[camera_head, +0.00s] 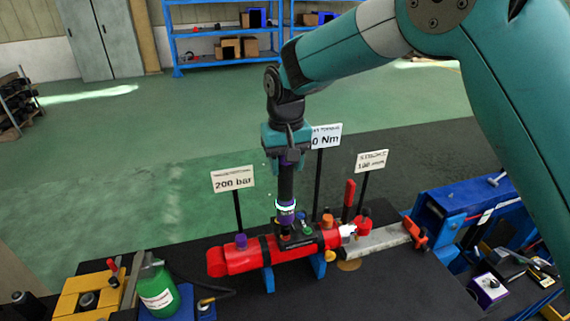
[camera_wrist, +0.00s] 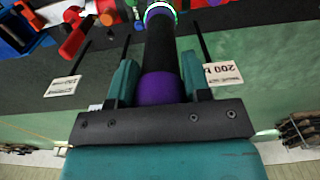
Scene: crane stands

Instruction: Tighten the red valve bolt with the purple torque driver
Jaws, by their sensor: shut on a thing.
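My gripper (camera_head: 287,156) is shut on the purple torque driver (camera_head: 286,185), a dark shaft with purple bands and a glowing ring near its lower end. The driver points down, upright, with its lower end at the dark valve block (camera_head: 292,241) on the red cylinder (camera_head: 240,261). The tip and the bolt under it are hidden, so I cannot tell whether they touch. In the wrist view the driver (camera_wrist: 161,88) runs up between the fingers of my gripper (camera_wrist: 160,82). A red knob (camera_head: 362,217) stands to the right of the block.
Signs on posts stand behind the cylinder: a "200 bar" sign (camera_head: 233,179), a "Nm" sign (camera_head: 326,136) and a third sign (camera_head: 371,160). A green bottle (camera_head: 157,287) and yellow clamp (camera_head: 85,293) are at left. A blue vise-like frame (camera_head: 447,212) is at right. Dark bench (camera_head: 390,290) is clear in front.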

